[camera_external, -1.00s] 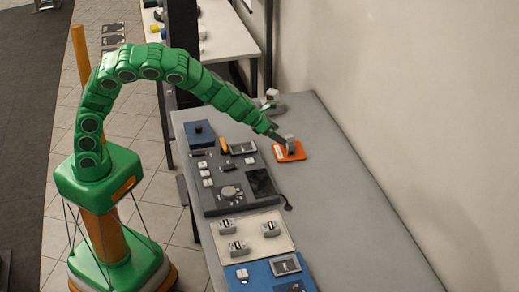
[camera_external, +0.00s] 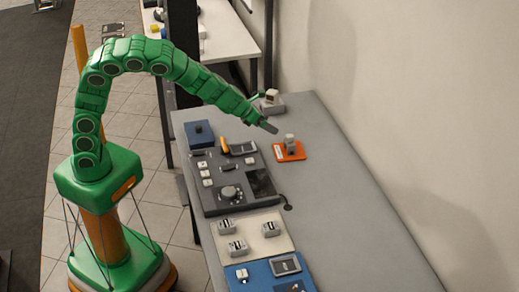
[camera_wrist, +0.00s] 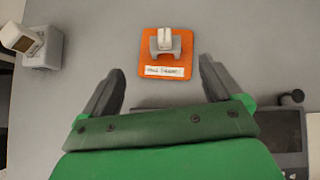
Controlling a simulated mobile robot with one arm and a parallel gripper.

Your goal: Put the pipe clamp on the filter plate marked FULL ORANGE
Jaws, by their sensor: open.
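The orange filter plate (camera_external: 281,152) lies flat on the grey bench, with a white label that is too blurred to read fully. It also shows in the wrist view (camera_wrist: 146,60). A grey pipe clamp (camera_external: 290,144) stands upright on the plate; in the wrist view the clamp (camera_wrist: 165,41) sits above the label, near the plate's middle. My gripper (camera_external: 273,128) is above the bench, up and to the left of the plate.
A control panel (camera_external: 219,180) with a dark screen is left of the plate. A grey device (camera_external: 271,103) stands behind it. A cream plate (camera_external: 272,246) with grey clamps and a blue plate (camera_external: 262,270) lie nearer. The bench's right side is clear.

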